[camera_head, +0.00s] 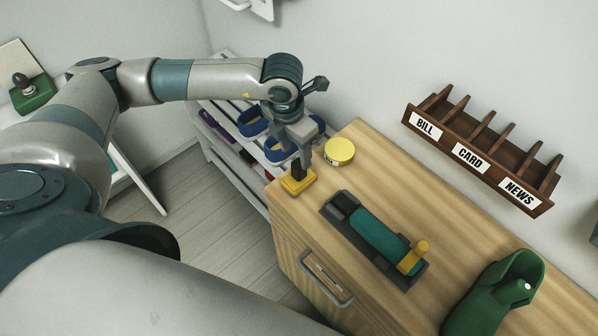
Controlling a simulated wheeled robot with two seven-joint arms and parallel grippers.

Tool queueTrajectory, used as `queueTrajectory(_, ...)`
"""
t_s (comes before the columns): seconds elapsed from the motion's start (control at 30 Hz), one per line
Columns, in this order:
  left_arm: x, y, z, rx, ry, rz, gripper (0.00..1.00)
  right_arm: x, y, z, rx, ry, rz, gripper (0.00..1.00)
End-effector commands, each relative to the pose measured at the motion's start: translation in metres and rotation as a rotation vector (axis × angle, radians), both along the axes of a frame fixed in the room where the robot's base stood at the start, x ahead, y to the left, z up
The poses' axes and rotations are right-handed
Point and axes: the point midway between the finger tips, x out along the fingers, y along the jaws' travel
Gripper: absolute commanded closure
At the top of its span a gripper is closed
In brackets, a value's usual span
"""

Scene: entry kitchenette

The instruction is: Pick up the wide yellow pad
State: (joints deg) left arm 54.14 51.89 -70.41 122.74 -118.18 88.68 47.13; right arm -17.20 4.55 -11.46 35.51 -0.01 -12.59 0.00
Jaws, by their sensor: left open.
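A yellow block-like pad (295,186) lies on the left end of the wooden cabinet top, close to its edge. My left gripper (299,170) points down right above the pad, and its dark fingers hide part of it. The gripper is open; I cannot tell whether the fingers touch the pad or reach around it. My right gripper is not in view.
A round yellow tin (340,151) stands just right of the gripper. A green holder (497,293) stands at right. A brown labelled rack (480,150) hangs on the wall. A shelf with blue shoes (253,122) stands left.

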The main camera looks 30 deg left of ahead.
Motion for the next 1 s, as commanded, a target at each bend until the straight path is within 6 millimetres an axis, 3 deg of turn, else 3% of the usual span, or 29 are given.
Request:
queueTrajectory(0.57, 0.000, -0.001, -0.010, 0.001, 0.002, -0.001, 0.52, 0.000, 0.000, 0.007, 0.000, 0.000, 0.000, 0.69)
queueTrajectory(1.0, 0.004, -0.007, -0.053, 0.000, 0.001, 0.000, 0.52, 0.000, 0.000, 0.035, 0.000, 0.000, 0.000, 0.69)
